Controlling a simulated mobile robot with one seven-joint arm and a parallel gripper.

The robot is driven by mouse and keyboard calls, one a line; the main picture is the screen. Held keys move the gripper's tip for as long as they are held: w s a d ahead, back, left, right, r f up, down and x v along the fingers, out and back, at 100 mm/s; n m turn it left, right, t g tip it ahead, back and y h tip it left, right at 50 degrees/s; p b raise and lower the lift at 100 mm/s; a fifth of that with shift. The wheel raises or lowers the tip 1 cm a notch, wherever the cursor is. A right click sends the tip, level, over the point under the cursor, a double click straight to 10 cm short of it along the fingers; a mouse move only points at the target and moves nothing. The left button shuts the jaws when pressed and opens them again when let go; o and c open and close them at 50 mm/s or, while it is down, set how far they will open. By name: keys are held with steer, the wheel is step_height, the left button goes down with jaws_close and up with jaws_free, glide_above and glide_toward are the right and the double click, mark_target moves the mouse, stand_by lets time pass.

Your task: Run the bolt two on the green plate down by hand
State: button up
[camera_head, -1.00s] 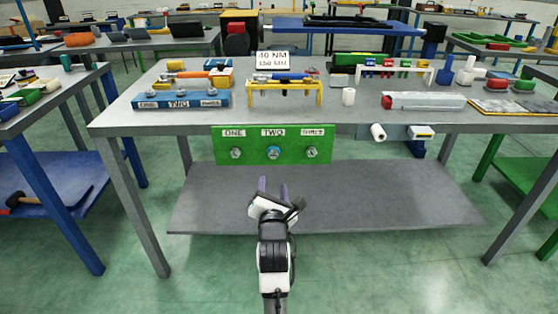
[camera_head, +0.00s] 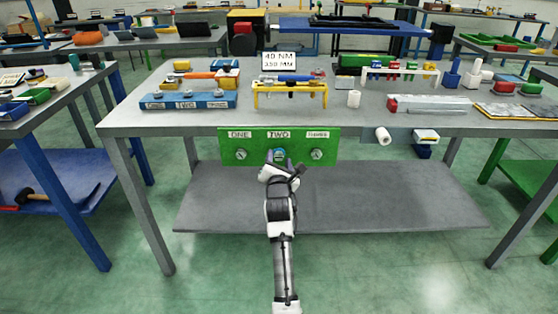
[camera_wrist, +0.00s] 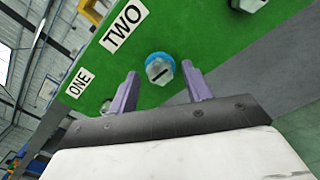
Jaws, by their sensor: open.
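The green plate (camera_head: 304,146) hangs on the front of the workbench, with labels for one, two and three above its bolts. Bolt two (camera_wrist: 159,68) is a grey hex head with a dark slot and a blue ring behind it. In the head view bolt two (camera_head: 279,154) is partly hidden by my gripper. My gripper (camera_wrist: 160,80) is open in front of the plate. Its two purple fingers are on either side of bolt two in the wrist view, and I cannot tell whether they touch it. Bolt one (camera_head: 241,155) and bolt three (camera_head: 316,155) are on either side.
The workbench top (camera_head: 350,121) above holds a blue block (camera_head: 187,101), a yellow stand (camera_head: 289,96), a torque sign (camera_head: 279,61) and a white cylinder (camera_head: 354,99). The grey lower shelf (camera_head: 400,195) extends below and behind my arm.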

steer(key=c, duration=1)
